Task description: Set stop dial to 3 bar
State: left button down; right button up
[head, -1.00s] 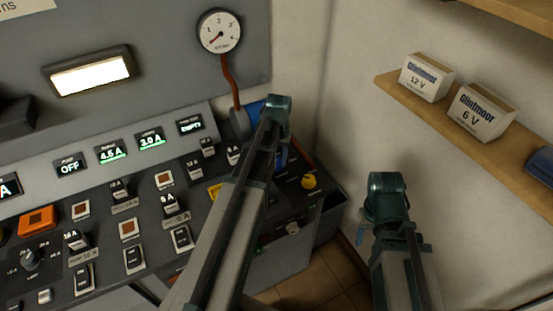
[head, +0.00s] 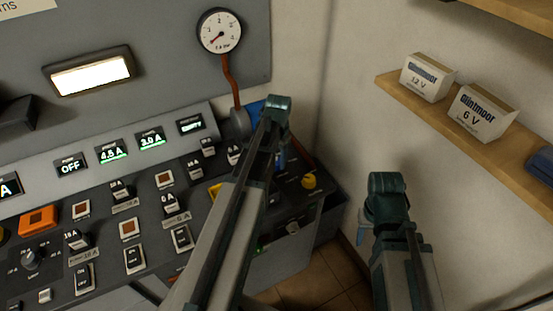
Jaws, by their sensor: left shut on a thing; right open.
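A round white pressure gauge (head: 219,31) with a red needle hangs on the grey wall panel, and its needle points to the lower left. The small text on its face is too blurred to read surely. A red-brown hose (head: 231,82) runs down from it to the console. My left gripper (head: 281,160) is over the right end of the console, mostly hidden behind its own wrist. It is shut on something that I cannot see. I cannot make out the stop dial. My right gripper (head: 364,232) is open and empty, low at the right, apart from the console.
A yellow knob (head: 309,181) sits on the console just right of my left gripper. The sloping console (head: 105,225) holds several switches and lit displays. A wooden shelf (head: 465,133) with white boxes (head: 481,111) juts from the right wall.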

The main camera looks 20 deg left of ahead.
aim_at(277, 162)
pick_arm(q)
jog(key=shift+c, duration=1.5)
grip_release()
jog(key=shift+r, duration=0.1)
notch_tip(277, 162, up, 14)
jog(key=p, duration=1.3)
jog(key=shift+d+f+p, duration=0.2)
jog(key=shift+p, duration=0.2)
jog(key=s+d+f+b, duration=0.2)
jog(key=s+d, duration=0.6)
jog(key=d, duration=0.3)
jog(key=s+d+f+m+b, duration=0.1)
jog(key=s+d+f+b, duration=0.1)
jog(key=s+d, duration=0.6)
jog(key=d, duration=0.3)
jog(key=shift+s+d+y, duration=0.15)
jog(key=shift+d+y, duration=0.15)
jog(key=shift+y, duration=0.1)
